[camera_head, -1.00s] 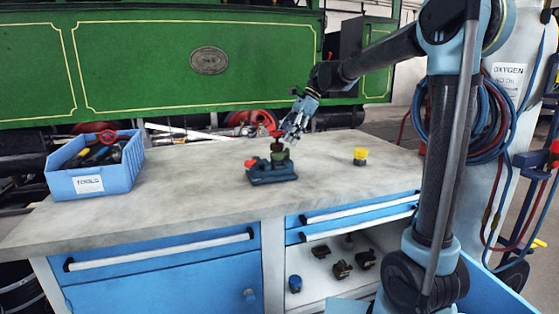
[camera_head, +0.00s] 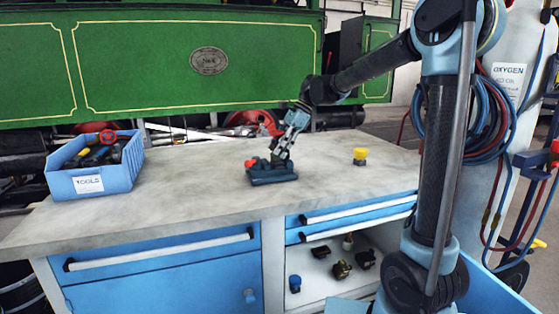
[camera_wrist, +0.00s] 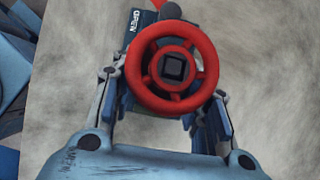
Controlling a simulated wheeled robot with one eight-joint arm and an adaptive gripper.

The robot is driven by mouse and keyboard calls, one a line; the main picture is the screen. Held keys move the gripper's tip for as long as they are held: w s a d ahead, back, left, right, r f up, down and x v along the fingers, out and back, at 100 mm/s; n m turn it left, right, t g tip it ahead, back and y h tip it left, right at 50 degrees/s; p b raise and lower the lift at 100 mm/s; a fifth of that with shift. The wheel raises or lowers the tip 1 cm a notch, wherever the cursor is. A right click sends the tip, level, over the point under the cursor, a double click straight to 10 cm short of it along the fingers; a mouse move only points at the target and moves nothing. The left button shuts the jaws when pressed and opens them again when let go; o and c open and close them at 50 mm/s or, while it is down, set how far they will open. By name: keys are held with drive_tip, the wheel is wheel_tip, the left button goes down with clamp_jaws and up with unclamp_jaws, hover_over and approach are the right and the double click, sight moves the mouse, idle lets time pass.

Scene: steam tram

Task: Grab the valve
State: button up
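The valve has a round red handwheel (camera_wrist: 135,82) with a dark square hub, seen from above in the wrist view. On the bench, a blue base (camera_head: 272,175) with a small red part sits under my gripper, and the valve body there is mostly hidden by the fingers. My gripper (camera_head: 281,150) reaches down over it from the upper right. In the wrist view my gripper (camera_wrist: 170,95) has its fingers apart, one on each side of the handwheel. I cannot tell whether either finger touches the valve.
A blue tool box (camera_head: 92,180) with tools stands at the bench's left. A small yellow-topped part (camera_head: 360,156) stands to the right of the blue base. The grey worktop (camera_head: 190,190) is otherwise mostly clear. Several small parts lie on the shelf below. A green locomotive (camera_head: 150,70) stands behind.

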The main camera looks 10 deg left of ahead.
clamp_jaws()
